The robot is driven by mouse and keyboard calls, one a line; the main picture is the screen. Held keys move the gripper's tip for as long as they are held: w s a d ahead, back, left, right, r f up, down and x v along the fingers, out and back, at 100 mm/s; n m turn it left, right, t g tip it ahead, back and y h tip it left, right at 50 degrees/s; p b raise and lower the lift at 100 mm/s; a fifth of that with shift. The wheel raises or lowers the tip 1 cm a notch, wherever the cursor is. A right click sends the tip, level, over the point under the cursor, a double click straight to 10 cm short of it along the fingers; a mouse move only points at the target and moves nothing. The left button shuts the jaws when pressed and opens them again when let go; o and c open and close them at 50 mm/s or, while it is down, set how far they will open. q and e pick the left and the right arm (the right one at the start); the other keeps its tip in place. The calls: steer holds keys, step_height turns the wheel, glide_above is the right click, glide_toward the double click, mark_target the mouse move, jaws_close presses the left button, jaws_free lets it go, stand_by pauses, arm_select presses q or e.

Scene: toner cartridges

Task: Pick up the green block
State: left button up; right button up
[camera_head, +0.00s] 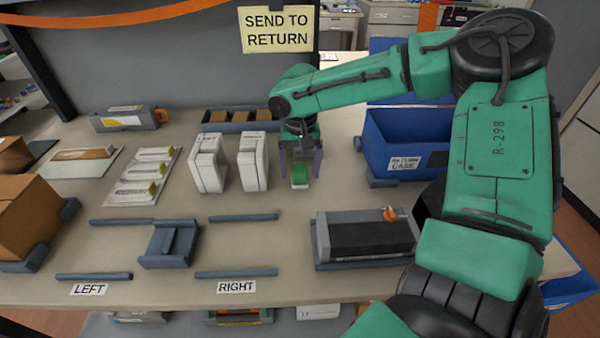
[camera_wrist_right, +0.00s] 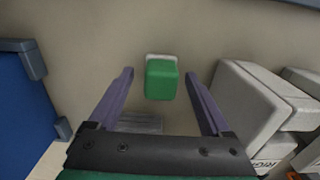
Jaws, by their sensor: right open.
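The green block (camera_head: 300,174) sits on a small white base on the table, to the right of two white boxes. In the right wrist view, the green block (camera_wrist_right: 161,80) shows beyond and between the two purple fingers, with gaps on both sides. My right gripper (camera_head: 301,165) points down over the block, its fingers open on either side of it. The right gripper also shows in the right wrist view (camera_wrist_right: 160,82). I cannot see contact between fingers and block. My left gripper is not in view.
Two white boxes (camera_head: 208,165) (camera_head: 253,162) stand close to the left. A blue bin (camera_head: 405,137) stands to the right, and a grey and black device (camera_head: 365,236) lies in front of it. Grey rails (camera_head: 243,218) lie on the table's near side. The table between block and rails is clear.

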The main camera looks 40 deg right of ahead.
mark_target(300, 167)
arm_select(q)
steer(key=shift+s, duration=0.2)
arm_select(e)
steer(key=shift+w+f, duration=0.1)
steer(key=shift+f, duration=0.05)
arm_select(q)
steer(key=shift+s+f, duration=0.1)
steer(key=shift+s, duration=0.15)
arm_select(e)
jaws_close()
arm_select(q)
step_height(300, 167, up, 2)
steer(key=p, duration=0.2)
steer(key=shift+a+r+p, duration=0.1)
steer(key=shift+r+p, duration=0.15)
steer(key=shift+p, duration=0.05)
arm_select(e)
step_height(300, 167, up, 20)
